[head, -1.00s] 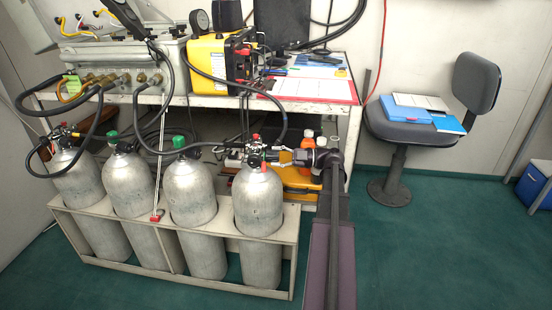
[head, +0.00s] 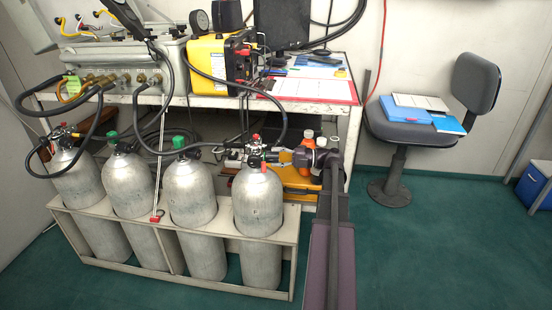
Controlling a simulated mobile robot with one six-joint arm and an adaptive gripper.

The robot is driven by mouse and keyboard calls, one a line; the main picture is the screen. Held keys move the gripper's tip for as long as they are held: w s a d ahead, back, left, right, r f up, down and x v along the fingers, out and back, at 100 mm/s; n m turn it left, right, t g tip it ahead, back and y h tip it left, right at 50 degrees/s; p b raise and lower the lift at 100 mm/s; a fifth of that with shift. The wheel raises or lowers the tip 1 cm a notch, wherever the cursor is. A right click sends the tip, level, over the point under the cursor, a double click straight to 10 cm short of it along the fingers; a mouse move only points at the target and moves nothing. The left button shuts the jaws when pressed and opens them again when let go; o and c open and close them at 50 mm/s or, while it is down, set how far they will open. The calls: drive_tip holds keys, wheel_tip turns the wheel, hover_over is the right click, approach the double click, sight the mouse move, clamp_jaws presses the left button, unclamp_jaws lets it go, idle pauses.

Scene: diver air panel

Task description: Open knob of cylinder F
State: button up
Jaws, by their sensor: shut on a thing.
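Several grey metal cylinders stand upright in a low rack (head: 180,268); no letter F can be read on any of them. My gripper (head: 272,157) is at the valve on top of the rightmost cylinder (head: 260,205), reaching in from the right. It is shut on the valve's knob (head: 264,156), which is small and mostly hidden by the fingers. A red part (head: 256,138) sticks up from the same valve, and a black hose runs to it. How far the knob is turned cannot be told.
A bench (head: 300,107) with a yellow case (head: 217,65) stands behind the cylinders. Black hoses loop down from a panel box (head: 150,60). Orange-topped bottles (head: 308,138) stand close behind my gripper. An office chair (head: 420,115) is at the right; green floor in front is clear.

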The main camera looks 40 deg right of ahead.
drive_tip(key=shift+s+a, duration=0.15)
drive_tip(key=o, duration=1)
drive_tip(key=shift+o, duration=0.8)
